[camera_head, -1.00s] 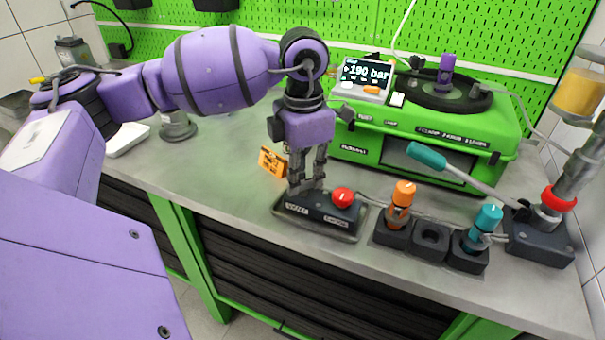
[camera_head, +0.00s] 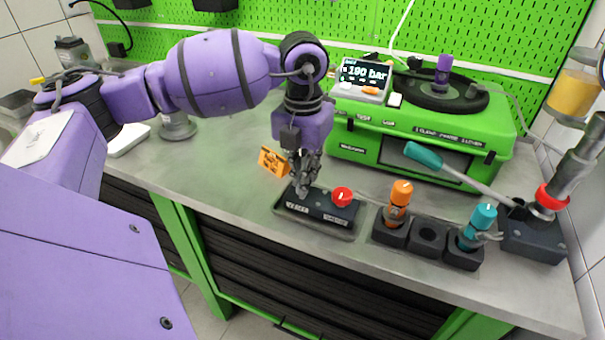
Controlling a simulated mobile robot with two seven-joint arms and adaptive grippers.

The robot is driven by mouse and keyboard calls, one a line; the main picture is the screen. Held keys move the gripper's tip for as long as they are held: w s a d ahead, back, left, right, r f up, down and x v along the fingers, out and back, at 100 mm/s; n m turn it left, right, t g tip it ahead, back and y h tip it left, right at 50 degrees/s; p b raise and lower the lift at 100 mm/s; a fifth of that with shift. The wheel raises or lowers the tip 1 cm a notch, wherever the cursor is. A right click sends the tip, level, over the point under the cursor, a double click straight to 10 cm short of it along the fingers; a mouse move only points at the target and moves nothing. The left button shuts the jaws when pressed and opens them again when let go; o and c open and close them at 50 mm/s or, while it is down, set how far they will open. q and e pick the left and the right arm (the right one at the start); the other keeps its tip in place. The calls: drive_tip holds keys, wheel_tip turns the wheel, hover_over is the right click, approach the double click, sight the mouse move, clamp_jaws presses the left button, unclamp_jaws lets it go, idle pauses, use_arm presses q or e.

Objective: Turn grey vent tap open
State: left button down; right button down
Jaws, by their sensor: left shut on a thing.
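A black valve block (camera_head: 325,208) sits in a shallow tray (camera_head: 345,235) near the bench's front edge. White lettering, partly readable as "VENT" on its left half, marks its front. A red knob (camera_head: 342,196) stands at its right end. My left gripper (camera_head: 302,192) points down at the block's left end, its fingers shut. They cover the place of the grey vent tap, so the tap and its angle cannot be made out. The fingers appear closed around it. My right gripper does not show.
An orange card (camera_head: 272,161) stands just behind the gripper. To the right, an orange-topped plug (camera_head: 399,203) and a teal-topped plug (camera_head: 478,222) stand in black holders. A hand pump with a teal handle (camera_head: 424,155) is farther right. The green testbench (camera_head: 420,140) reads 190 bar.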

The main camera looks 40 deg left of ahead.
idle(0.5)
use_arm(q)
drive_tip(key=c, duration=1.8)
unclamp_jaws()
wheel_tip(320, 180, up, 12)
